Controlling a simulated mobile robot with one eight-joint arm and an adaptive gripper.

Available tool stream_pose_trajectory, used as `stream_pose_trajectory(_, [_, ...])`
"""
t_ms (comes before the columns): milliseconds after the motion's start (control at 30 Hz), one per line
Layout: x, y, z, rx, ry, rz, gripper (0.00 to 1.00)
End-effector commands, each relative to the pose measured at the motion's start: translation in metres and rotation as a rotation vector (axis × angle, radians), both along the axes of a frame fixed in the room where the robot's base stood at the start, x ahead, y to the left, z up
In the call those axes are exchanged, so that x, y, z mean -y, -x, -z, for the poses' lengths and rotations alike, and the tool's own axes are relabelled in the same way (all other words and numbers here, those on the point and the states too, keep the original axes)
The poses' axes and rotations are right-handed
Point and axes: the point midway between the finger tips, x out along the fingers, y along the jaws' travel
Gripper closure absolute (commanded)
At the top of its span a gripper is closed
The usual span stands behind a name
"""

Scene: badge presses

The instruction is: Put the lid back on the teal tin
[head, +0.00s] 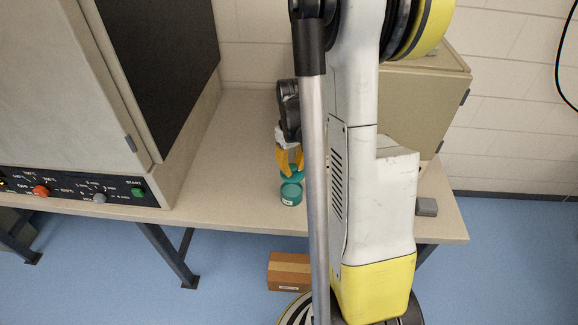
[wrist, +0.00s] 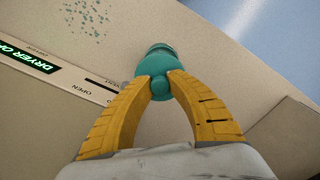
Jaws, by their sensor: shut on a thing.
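The teal tin (head: 291,196) stands upright on the beige bench near its front edge, with a small pale label on its side. My gripper (head: 291,168) has yellow fingers, which point down above the tin. In the wrist view my gripper (wrist: 160,83) is shut on the round knob of the teal lid (wrist: 150,67). In the head view the lid (head: 293,174) is just above the tin, and the tin's top shows below it. In the wrist view the tin (wrist: 161,48) is partly hidden behind the lid; the gap between them cannot be judged there.
A large oven-like cabinet (head: 75,165) with knobs stands at the left. A beige box (head: 425,95) is at the back right and a small grey block (head: 427,207) at the right front. Teal specks (wrist: 88,15) and printed labels mark the bench. A cardboard box (head: 289,271) lies on the floor.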

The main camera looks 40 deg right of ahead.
Motion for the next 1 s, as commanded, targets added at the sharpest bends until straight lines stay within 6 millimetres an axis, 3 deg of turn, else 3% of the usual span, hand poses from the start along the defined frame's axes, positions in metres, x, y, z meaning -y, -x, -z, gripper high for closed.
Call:
stream_pose_trajectory(267, [0.000,0.001,0.009,0.000,0.000,-0.002,1.00])
stream_pose_trajectory(800, [0.000,0.001,0.061,0.000,0.000,-0.001,1.00])
stream_pose_trajectory(1000, [0.000,0.001,0.065,0.000,0.000,-0.001,1.00])
